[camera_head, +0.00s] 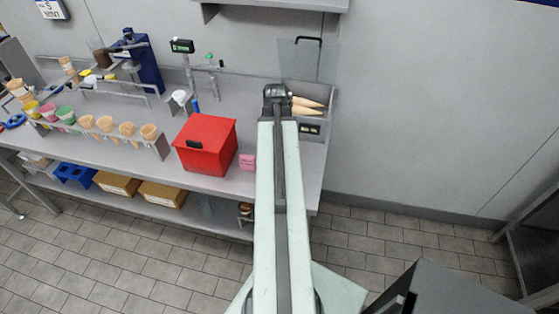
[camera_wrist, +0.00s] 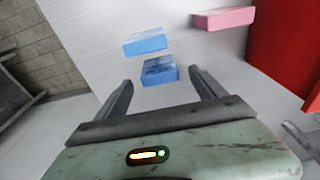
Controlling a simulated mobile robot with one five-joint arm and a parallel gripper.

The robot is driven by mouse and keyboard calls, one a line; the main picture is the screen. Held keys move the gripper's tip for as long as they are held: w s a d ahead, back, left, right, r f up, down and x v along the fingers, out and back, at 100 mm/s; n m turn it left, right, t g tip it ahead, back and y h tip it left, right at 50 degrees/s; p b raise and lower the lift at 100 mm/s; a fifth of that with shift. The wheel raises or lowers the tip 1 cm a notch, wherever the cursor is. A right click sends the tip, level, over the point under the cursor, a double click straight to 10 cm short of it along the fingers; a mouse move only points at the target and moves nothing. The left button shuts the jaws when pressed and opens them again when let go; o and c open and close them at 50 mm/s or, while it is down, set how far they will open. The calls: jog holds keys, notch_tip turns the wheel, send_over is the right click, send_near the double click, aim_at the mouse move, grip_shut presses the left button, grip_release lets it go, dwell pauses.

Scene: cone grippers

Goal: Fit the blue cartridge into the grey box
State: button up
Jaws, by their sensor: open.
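In the wrist view, two blue blocks lie on the pale bench top. The nearer blue cartridge (camera_wrist: 160,71) is between and just beyond my fingertips. The other blue cartridge (camera_wrist: 145,41) lies a little farther off. I cannot tell which one the task means. My gripper (camera_wrist: 161,80) is open, with a finger on each side of the nearer block and no visible contact. In the head view my gripper (camera_head: 276,90) is over the bench's right end, and my arm hides the blue blocks. A grey box (camera_head: 329,103) there holds cones (camera_head: 308,102), its clear lid (camera_head: 308,60) raised.
A red box (camera_head: 205,145) stands left of my arm, with a pink block (camera_head: 247,161) beside it; the pink block (camera_wrist: 224,18) also shows in the wrist view. A rack of cones (camera_head: 127,129) and a blue machine (camera_head: 142,62) stand farther left. The wall is close behind.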

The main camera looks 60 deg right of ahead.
jog(key=f, duration=0.1)
jog(key=f+b, duration=0.2)
jog(key=shift+d+f, duration=0.2)
jog(key=shift+d, duration=0.05)
jog(key=shift+r, duration=0.2)
jog(key=c, duration=1.6)
